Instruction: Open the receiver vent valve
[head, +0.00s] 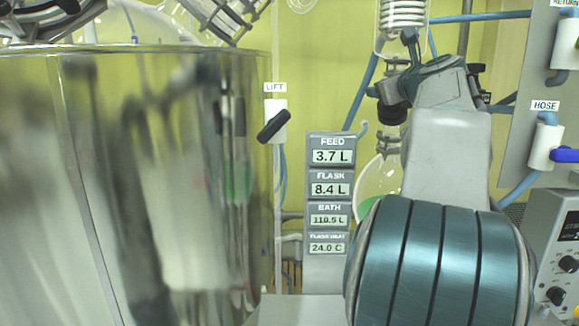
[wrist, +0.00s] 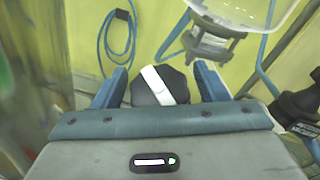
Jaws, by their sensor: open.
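In the wrist view a dark, many-sided knob with a white bar across it (wrist: 148,95) sits between the two blue fingers of my gripper (wrist: 162,72). It looks like the vent valve's handle, but no label shows. The white bar runs slantwise, from upper left to lower right. The fingers are open, one on each side of the knob, with a visible gap on both sides. In the head view my arm covers the area around the knob, and I cannot make the knob out there. A round glass vessel (head: 370,182), perhaps the receiver, shows partly behind my arm.
Glassware with a grey fitting (wrist: 212,42) hangs close above the right finger. A black part (wrist: 298,108) stands at the right. A blue hose coil (wrist: 117,35) hangs on the wall. A large metal bath (head: 150,180), LIFT switch (head: 274,122) and readout panel (head: 330,190) stand left of my arm.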

